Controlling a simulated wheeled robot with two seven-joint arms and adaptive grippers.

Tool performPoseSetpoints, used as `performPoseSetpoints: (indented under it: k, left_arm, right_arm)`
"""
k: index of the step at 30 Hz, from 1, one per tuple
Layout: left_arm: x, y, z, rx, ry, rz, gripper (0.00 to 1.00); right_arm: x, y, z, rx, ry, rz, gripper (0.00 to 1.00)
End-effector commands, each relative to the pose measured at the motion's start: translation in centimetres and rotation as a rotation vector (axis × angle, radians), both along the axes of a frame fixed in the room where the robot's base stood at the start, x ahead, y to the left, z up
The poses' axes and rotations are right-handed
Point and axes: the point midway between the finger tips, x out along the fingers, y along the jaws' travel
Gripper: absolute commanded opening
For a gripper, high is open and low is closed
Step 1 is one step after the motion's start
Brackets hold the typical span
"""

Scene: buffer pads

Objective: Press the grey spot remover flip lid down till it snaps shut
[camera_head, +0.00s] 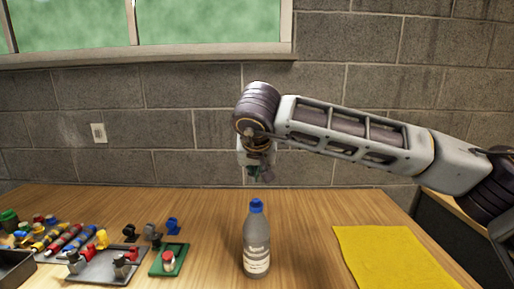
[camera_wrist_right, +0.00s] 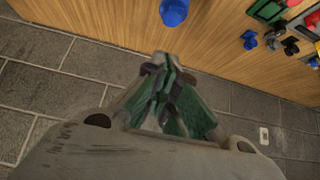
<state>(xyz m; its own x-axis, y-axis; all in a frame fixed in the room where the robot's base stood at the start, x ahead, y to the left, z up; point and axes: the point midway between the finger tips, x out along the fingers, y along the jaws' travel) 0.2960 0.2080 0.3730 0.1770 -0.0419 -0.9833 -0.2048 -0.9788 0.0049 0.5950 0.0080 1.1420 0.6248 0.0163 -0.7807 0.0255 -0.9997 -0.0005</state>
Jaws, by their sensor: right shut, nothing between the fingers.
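The grey spot remover bottle (camera_head: 257,240) stands upright on the table, with a pale label and a blue cap (camera_head: 256,206). Whether its lid is up or down is too small to tell. In the wrist view the blue cap (camera_wrist_right: 174,12) shows at the top edge, beyond the fingertips. My right gripper (camera_head: 258,179) points down above and apparently behind the bottle, apart from it. Its green-padded fingers (camera_wrist_right: 160,62) are closed together and empty. My left gripper is not in view.
A yellow cloth (camera_head: 392,258) lies on the right. On the left are a grey tray (camera_head: 100,266) and a green tray (camera_head: 172,255) with small parts, plus several loose coloured pieces. The table (camera_head: 315,240) is clear around the bottle. A block wall (camera_head: 200,110) stands behind.

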Motion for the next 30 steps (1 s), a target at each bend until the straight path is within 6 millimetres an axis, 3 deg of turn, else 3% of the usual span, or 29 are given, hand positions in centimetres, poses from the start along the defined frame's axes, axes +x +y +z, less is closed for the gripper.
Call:
performPoseSetpoints:
  k: [6, 15, 29, 30]
  left_arm:
    - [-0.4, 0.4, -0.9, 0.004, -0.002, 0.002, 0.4]
    - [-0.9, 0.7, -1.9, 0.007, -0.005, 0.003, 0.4]
    - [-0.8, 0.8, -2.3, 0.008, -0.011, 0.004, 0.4]
    - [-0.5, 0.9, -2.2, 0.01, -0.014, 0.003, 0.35]
  right_arm:
    - [-1.6, 0.0, 3.1, 0.001, -0.003, 0.001, 0.0]
    - [-3.2, -0.1, 6.2, 0.001, -0.002, 0.001, 0.0]
    - [-3.6, -0.1, 6.7, -0.001, 0.0, 0.001, 0.0]
    - [-3.6, -0.1, 6.7, -0.001, 0.0, 0.001, 0.0]
